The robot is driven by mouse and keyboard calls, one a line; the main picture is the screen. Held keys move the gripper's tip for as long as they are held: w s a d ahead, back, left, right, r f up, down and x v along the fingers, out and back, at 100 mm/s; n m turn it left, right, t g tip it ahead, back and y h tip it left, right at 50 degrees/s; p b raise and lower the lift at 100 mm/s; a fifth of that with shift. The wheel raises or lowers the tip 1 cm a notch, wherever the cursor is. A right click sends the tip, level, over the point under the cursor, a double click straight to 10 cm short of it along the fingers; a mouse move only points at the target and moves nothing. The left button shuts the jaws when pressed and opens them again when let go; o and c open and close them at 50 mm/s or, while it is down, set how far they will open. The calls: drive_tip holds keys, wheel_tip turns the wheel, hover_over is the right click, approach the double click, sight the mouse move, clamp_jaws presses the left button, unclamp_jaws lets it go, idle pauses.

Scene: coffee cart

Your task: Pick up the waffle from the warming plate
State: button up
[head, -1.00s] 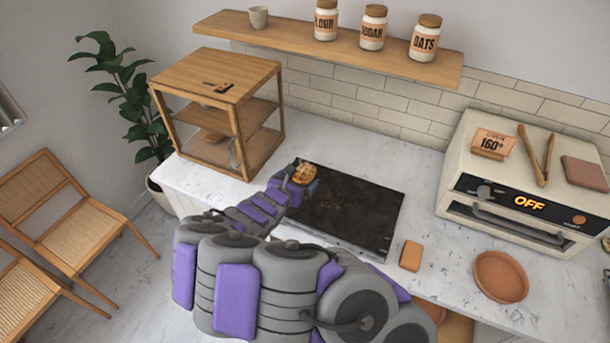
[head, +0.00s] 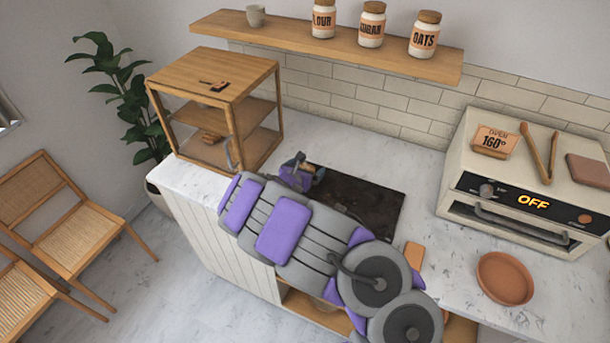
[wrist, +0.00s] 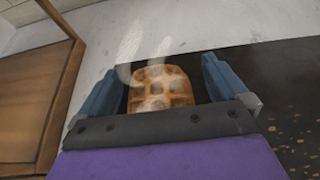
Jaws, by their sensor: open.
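A wooden cabinet (head: 215,68) with shelves stands close on the left. An oven (head: 520,175) reading OFF stands at the right. A terracotta dish (head: 505,277) and an orange block (head: 414,254) lie on the counter. A shelf (head: 290,37) with jars hangs above. The counter behind the plate is clear.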

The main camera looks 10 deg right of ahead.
drive_tip(key=shift+a, duration=0.65)
drive_tip(key=shift+c, duration=0.8)
drive_tip(key=shift+d, duration=0.5)
drive_tip(key=c, duration=0.9)
drive_tip(key=shift+a, duration=0.2)
drive_tip(key=shift+a, duration=0.1)
